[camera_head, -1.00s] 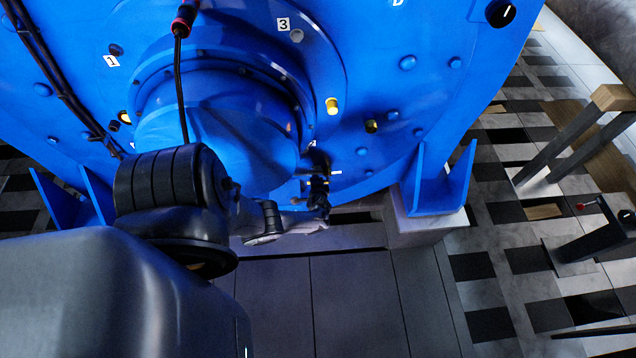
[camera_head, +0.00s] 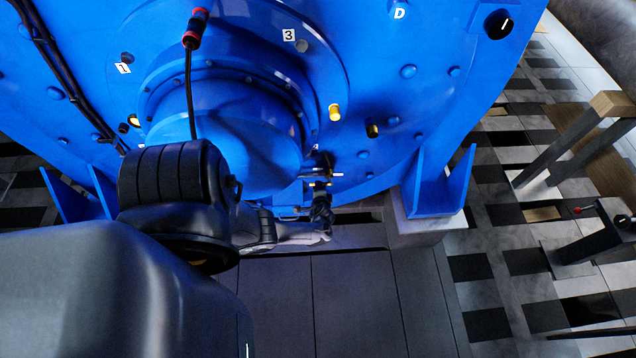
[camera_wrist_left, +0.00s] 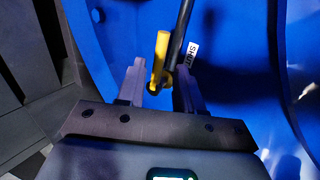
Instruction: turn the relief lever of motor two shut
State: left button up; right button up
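In the left wrist view a yellow lever (camera_wrist_left: 160,58) stands between the two fingers of my left gripper (camera_wrist_left: 158,88). The fingers are apart, with the lever's near end between their tips; I cannot tell whether either touches it. A dark rod (camera_wrist_left: 178,38) runs close beside the lever. A white label reading SHUT (camera_wrist_left: 191,54) is on the blue motor just right of the rod. In the head view my left gripper (camera_head: 322,186) is at the lower front of the blue motor (camera_head: 380,105), and the lever is too small to make out clearly. My right gripper is not in view.
A red-ended cable (camera_head: 190,75) hangs in front of the motor hub. Yellow plugs (camera_head: 334,112) stick out from the motor face, which carries number labels 1 and 3. A blue foot bracket (camera_head: 440,195) stands right of my gripper. The grey floor below is clear.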

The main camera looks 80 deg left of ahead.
pick_arm(q)
jog(key=p+v, duration=0.2)
jog(key=v, duration=0.3)
jog(key=shift+d, duration=0.1)
dwell(0.3)
